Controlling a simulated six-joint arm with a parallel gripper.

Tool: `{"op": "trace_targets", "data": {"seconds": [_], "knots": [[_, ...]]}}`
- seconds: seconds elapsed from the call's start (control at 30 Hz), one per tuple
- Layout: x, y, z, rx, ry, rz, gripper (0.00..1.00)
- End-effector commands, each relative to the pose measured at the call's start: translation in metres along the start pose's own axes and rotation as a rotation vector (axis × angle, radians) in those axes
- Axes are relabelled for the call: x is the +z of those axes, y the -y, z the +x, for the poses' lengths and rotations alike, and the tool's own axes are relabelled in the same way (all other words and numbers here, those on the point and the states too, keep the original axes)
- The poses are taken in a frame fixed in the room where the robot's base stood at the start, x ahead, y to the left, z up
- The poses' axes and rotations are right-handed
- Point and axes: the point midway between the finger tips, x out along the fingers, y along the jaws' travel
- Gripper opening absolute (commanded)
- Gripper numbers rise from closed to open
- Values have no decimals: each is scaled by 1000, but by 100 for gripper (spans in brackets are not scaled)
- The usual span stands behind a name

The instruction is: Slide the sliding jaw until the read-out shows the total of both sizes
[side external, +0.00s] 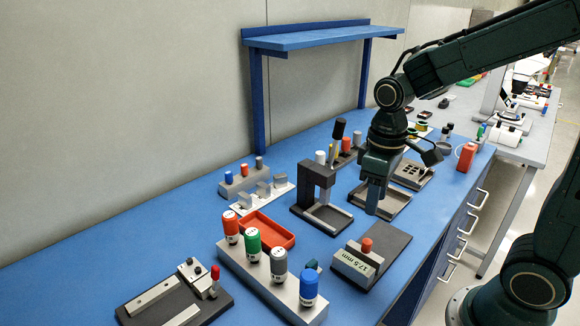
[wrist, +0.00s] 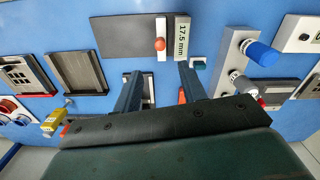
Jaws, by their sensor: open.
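A dark plate (side external: 388,246) carries a light block with a read-out (side external: 357,263) showing 17.5 mm and a red-orange knob (side external: 366,244). In the wrist view the read-out (wrist: 181,38) stands beside a grey bar (wrist: 161,25), apparently the sliding jaw, with the knob (wrist: 160,44) on it. The dark plate (wrist: 122,36) extends to their left. My gripper (side external: 374,207) is open and empty, above the bench and behind the plate in the side view. In the wrist view its fingers (wrist: 160,72) point toward the knob without touching it. I cannot make out the two sizes.
A grey block with several coloured capped cylinders (side external: 265,280) stands left of the plate. A dark stand (side external: 312,183), a red tray (side external: 262,229) and an empty dark tray (side external: 390,207) are nearby. A clamp fixture (side external: 165,300) lies front left.

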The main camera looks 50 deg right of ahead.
Motion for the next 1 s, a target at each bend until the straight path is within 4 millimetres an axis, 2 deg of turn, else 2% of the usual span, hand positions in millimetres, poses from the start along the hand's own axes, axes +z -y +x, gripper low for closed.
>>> {"op": "trace_targets", "data": {"seconds": [0.1, 0.33, 0.63, 1.0], "knots": [[-1, 0, -14, 1, -4, 0, 41], [0, 0, -25, 0, -1, 0, 41], [0, 0, -26, 0, 0, 0, 41], [-1, 0, -18, 0, 2, 0, 41]]}}
